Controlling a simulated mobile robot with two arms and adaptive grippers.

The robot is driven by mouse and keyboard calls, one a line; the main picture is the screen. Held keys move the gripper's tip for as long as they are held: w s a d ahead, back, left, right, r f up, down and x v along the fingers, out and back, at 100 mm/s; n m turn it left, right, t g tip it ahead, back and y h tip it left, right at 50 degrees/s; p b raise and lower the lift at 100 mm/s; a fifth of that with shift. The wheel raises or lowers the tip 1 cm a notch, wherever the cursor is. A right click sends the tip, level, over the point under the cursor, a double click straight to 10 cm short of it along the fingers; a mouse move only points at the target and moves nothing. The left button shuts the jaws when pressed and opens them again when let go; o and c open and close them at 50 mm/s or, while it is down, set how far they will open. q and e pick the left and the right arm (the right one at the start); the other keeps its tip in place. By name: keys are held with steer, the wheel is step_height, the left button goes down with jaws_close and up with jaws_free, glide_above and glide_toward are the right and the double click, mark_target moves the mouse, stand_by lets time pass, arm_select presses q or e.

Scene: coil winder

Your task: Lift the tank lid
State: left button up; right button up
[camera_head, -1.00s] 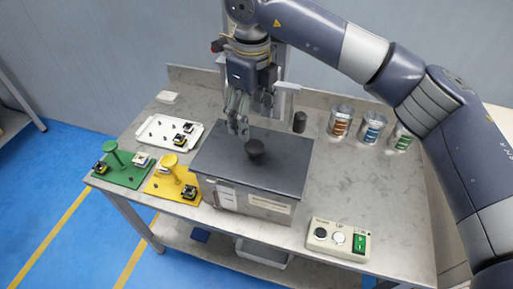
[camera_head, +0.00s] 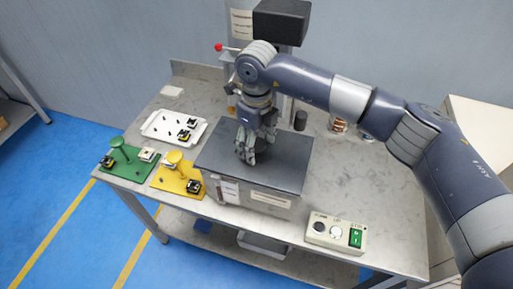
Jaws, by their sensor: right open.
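The tank (camera_head: 268,202) is a grey box with pale labels on its front, standing on the metal table. Its dark grey flat lid (camera_head: 287,160) lies on top of it. My right gripper (camera_head: 246,156) points down over the middle of the lid, with its fingers open. The lid's round black knob is hidden behind the fingers, so I cannot tell whether they touch it. My left gripper is not in view.
A green base (camera_head: 122,174) and a yellow base (camera_head: 167,184) with small parts stand left of the tank. A white tray (camera_head: 158,138) lies behind them. A control box (camera_head: 322,242) sits at front right. My right arm partly hides the cans (camera_head: 338,125).

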steer(key=shift+r, duration=0.1)
jaws_close()
